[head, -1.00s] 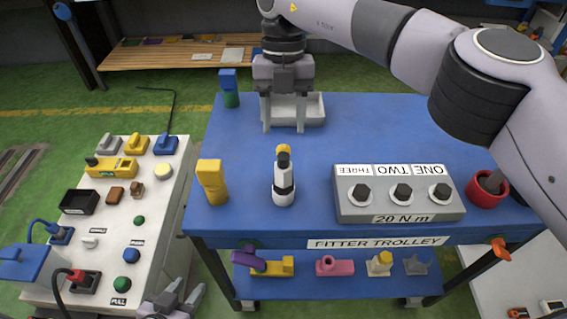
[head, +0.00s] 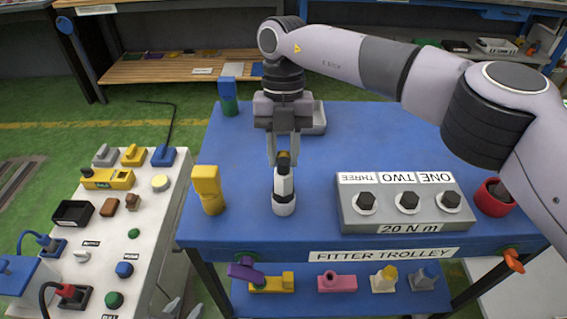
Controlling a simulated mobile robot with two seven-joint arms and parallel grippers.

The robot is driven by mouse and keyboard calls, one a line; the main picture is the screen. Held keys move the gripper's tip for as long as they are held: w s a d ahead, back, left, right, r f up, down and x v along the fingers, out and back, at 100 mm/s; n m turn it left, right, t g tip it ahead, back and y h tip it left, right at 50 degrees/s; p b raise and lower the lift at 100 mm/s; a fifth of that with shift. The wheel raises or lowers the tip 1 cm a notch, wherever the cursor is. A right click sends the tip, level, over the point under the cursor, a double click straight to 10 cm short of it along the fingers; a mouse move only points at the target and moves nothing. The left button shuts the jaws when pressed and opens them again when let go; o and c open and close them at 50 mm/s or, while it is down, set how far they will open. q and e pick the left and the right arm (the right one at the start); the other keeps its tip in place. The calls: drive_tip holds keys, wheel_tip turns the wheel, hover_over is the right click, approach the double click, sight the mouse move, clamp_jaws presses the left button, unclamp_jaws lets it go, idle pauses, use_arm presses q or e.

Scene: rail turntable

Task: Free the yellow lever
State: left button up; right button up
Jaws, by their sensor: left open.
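The yellow lever (head: 133,155) stands at the back of the sloped white panel, between a grey lever (head: 106,156) and a blue lever (head: 163,156). A yellow block with a dark knob and a green label (head: 107,179) lies just in front of these levers. My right gripper (head: 284,160) is over the blue trolley, its fingers pointing down either side of the top of an upright white and black tool (head: 284,200). The fingers look open, with no clear contact. My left gripper (head: 175,309) barely shows at the bottom edge by the panel, mostly cut off.
The blue trolley top (head: 370,135) also holds a yellow piece (head: 208,188), a grey block with several bolts (head: 403,207), a red cup (head: 490,198), a grey tray (head: 319,118) and a blue-green piece (head: 228,95). The panel carries buttons, a black box (head: 72,213) and cabled plugs.

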drive_tip(key=shift+w+f+b, duration=0.1)
drive_tip(key=shift+w+b, duration=0.25)
drive_tip(key=shift+w, duration=0.5)
drive_tip(key=o, duration=0.7)
drive_tip(key=shift+o, duration=0.2)
